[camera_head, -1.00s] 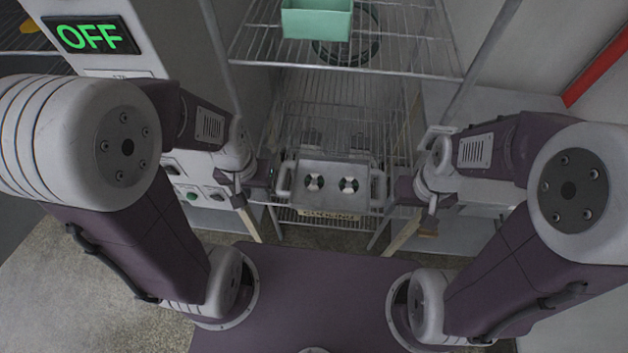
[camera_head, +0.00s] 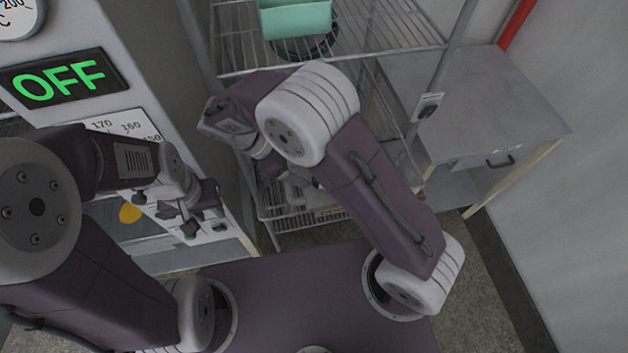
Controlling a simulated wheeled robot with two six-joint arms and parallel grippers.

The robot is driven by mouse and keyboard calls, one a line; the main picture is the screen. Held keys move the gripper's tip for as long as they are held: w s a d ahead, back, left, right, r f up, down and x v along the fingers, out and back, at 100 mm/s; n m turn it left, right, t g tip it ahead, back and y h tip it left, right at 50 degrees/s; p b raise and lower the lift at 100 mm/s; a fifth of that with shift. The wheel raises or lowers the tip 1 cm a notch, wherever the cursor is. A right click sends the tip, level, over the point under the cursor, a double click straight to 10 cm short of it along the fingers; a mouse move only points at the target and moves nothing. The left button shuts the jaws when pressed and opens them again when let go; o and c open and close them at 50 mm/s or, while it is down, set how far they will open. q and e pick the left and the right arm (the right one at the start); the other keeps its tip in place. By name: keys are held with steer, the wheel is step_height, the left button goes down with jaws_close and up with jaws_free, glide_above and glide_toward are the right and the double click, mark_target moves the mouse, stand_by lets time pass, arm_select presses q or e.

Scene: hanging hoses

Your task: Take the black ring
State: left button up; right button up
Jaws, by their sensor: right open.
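The black ring (camera_head: 303,57) lies on the upper wire shelf, low in its outline showing just below a mint-green bin (camera_head: 296,20) that hides the rest. My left gripper (camera_head: 190,222) is at the left, beside the front of the white cabinet, well below and apart from the ring; its jaw gap is unclear. My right gripper (camera_head: 294,180) is open, low in front of the rack and mostly hidden behind its own forearm. It is well below the ring and apart from it.
The white cabinet with a green OFF display (camera_head: 60,80) stands close at left. The wire rack (camera_head: 385,25) fills the back centre. A grey metal table (camera_head: 470,95) with a drawer handle stands at right. A red pipe (camera_head: 515,25) runs at upper right.

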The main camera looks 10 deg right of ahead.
steer(key=x, duration=0.3)
steer(key=shift+d, duration=0.35)
steer(key=shift+w+a+f, duration=0.15)
steer(key=shift+a+f, duration=0.05)
steer(key=shift+f, duration=0.2)
steer(key=p+x, duration=0.1)
steer(key=x, duration=0.4)
steer(key=shift+d+r, duration=0.1)
steer(key=shift+d, duration=0.15)
steer(key=shift+a, duration=0.1)
steer(key=c, duration=1.4)
